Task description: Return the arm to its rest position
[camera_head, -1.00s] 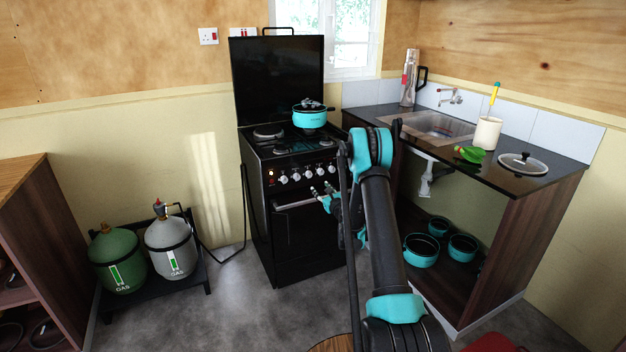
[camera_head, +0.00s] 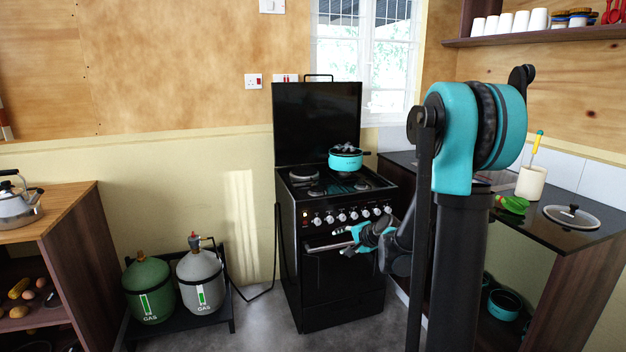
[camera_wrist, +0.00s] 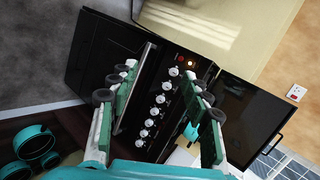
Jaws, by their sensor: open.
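My arm stands folded in the right half of the head view, its big teal joint raised in front of the counter. My gripper (camera_head: 342,238) is in front of the black stove (camera_head: 330,275), near the oven handle, pointing left. In the wrist view my gripper (camera_wrist: 155,90) has its two fingers spread apart with nothing between them. Beyond them the stove's knob row and oven handle (camera_wrist: 135,85) show. I cannot tell how far the fingertips are from the handle.
A teal pot (camera_head: 345,160) sits on the stove top. Green and grey gas bottles (camera_head: 200,283) stand on a low stand at left. A wooden cabinet (camera_head: 70,215) with a kettle (camera_head: 18,200) is far left. The counter (camera_head: 575,240) at right holds a glass lid (camera_head: 571,216).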

